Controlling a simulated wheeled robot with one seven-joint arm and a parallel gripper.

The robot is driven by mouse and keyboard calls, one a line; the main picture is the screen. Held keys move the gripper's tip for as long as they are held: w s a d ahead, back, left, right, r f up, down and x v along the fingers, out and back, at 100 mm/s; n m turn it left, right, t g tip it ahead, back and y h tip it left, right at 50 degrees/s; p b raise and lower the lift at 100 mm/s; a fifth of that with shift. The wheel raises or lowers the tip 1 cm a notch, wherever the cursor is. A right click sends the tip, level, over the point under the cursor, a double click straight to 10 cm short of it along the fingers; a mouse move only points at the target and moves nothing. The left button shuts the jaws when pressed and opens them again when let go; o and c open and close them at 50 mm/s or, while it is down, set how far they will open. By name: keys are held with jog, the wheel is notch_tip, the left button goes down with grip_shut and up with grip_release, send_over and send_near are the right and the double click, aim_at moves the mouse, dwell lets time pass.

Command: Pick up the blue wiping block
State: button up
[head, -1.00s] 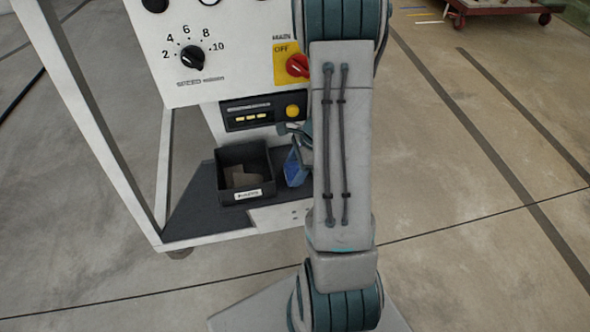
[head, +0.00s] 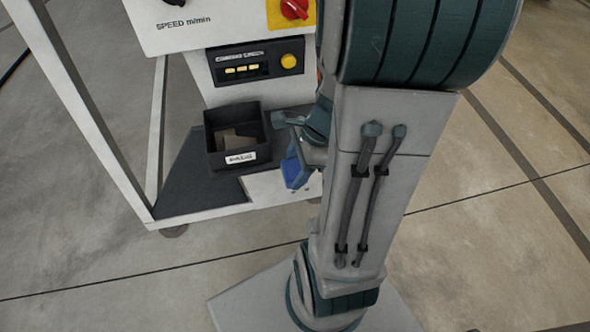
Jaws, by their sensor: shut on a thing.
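The blue wiping block (head: 293,174) shows as a small blue piece beside my arm, to the right of the black bin. My gripper (head: 296,152) is shut on it. My arm hides most of the gripper and part of the block. The block appears tilted, over the front part of the shelf. I cannot tell exactly how far it is above the shelf.
A black labelled bin (head: 236,140) with brownish-grey contents stands on the dark shelf (head: 192,185). The panel with a yellow knob (head: 288,61) and a red switch is behind. A white frame post (head: 82,115) rises at left.

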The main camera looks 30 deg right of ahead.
jog(key=shift+s+a+f+b, duration=0.1)
jog(key=shift+s+f+b, duration=0.2)
jog(key=shift+f+b, duration=0.3)
jog(key=shift+s+a+r+b, duration=0.15)
jog(key=shift+s+a+b, duration=0.2)
jog(key=shift+s+b, duration=0.55)
jog(key=shift+s+a+r+b, duration=0.2)
jog(key=shift+s+a+b, duration=0.2)
jog(key=shift+s+b, duration=0.45)
jog(key=shift+s+a+r+b, duration=0.15)
jog(key=shift+s+a+b, duration=0.2)
jog(key=shift+s+b, duration=0.55)
jog(key=shift+w, duration=0.15)
jog(key=o, duration=0.4)
jog(key=shift+c, duration=1.2)
jog(key=shift+r, duration=0.1)
